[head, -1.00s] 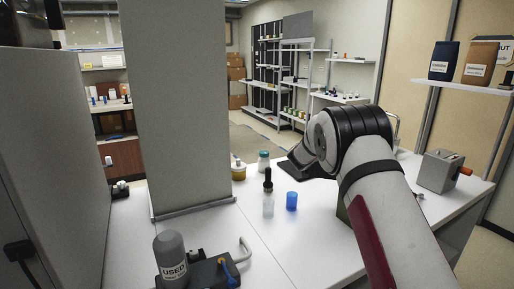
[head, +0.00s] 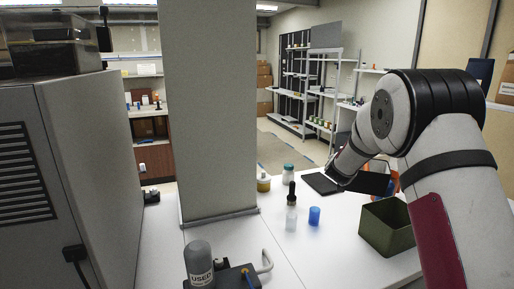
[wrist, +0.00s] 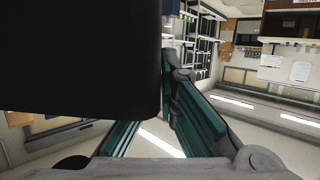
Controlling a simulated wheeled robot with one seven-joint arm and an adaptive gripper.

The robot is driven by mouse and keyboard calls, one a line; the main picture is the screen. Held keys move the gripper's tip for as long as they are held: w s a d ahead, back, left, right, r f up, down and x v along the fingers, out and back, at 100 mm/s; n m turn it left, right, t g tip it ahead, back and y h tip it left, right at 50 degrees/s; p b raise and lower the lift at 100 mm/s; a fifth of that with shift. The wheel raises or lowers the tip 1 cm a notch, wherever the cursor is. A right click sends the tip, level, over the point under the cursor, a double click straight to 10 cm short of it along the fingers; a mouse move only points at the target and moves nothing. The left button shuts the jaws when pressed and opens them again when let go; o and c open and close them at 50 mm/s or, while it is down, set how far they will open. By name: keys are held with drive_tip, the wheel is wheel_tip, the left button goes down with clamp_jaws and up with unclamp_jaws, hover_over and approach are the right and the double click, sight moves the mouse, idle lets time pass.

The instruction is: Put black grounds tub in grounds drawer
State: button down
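My gripper (wrist: 160,125) shows its teal finger pads in the wrist view, with a gap between their visible parts. A large plain black shape (wrist: 80,60) fills the upper left of that view very close up and hides part of the left finger. I cannot tell whether it is the black grounds tub or whether the fingers hold it. In the head view my arm reaches over the right of the counter, and a dark slab-like shape (head: 373,183) shows at its end. The fingertips are not clear there. I cannot make out the grounds drawer.
An open green box (head: 388,228) stands on the white counter (head: 325,255) beside my arm. A dropper bottle (head: 291,210), a blue cup (head: 314,215), a white jar (head: 288,174) and a flat dark pad (head: 320,184) stand nearby. A grey pillar (head: 207,110) rises left.

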drive_tip(key=s+a+n+t+y+p, duration=0.1)
drive_tip(key=s+a+n+y, duration=0.15)
drive_tip(key=s+a, duration=0.5)
drive_tip(key=s+a+n+y+p, duration=0.2)
drive_tip(key=s+a+y, duration=0.15)
drive_tip(key=s, duration=0.65)
drive_tip(key=s+f, duration=0.7)
drive_tip(key=f, duration=0.6)
drive_tip(key=shift+s+a, duration=0.3)
drive_tip(key=shift+s, duration=0.1)
drive_tip(key=shift+f+b, duration=0.1)
drive_tip(key=shift+b, duration=0.2)
